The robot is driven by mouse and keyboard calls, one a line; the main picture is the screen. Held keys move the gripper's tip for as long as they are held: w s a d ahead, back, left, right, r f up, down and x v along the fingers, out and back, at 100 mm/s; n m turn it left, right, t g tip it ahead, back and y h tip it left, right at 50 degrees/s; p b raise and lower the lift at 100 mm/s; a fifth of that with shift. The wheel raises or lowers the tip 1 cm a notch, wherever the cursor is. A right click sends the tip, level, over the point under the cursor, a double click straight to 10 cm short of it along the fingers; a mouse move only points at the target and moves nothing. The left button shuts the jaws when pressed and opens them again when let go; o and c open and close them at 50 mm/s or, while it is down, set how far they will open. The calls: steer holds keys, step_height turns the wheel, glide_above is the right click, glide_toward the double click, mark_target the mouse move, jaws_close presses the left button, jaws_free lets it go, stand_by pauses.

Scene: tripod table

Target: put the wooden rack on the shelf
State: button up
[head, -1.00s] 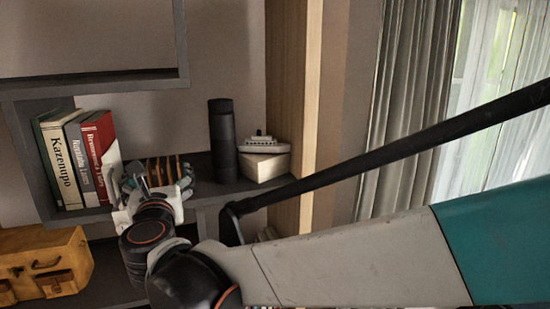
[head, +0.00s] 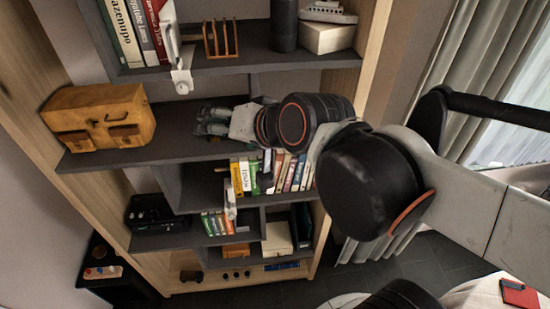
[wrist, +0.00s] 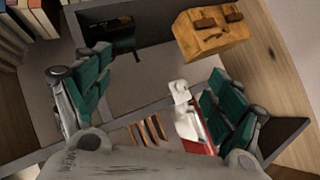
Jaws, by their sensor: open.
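The wooden rack (head: 221,38), with several upright brown slats, stands on the upper dark shelf (head: 270,62) between a white bookend-like piece and a black cylinder. It also shows in the wrist view (wrist: 148,132), low in the picture between my two fingers. My gripper (head: 203,122) appears below the rack in the head view, in front of the middle shelf (head: 150,153). Its teal-padded fingers are spread wide in the wrist view (wrist: 163,82) and hold nothing. My gripper and the rack look apart.
A wooden case (head: 98,117) sits left on the middle shelf. Books (head: 135,30), the white bookend (head: 180,70), the black cylinder (head: 284,25) and a white box (head: 326,38) flank the rack. The middle shelf between case and gripper is bare.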

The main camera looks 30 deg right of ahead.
steer(key=s+d+f+n+g+h, duration=0.3)
steer(key=s+d+f+n, duration=0.1)
steer(key=s+d+f, duration=0.3)
steer(key=shift+s+d+n+g, duration=0.2)
steer(key=shift+s+n+g, duration=0.2)
steer(key=shift+s, duration=0.15)
step_height(320, 180, down, 33)
steer(key=b, duration=3.3)
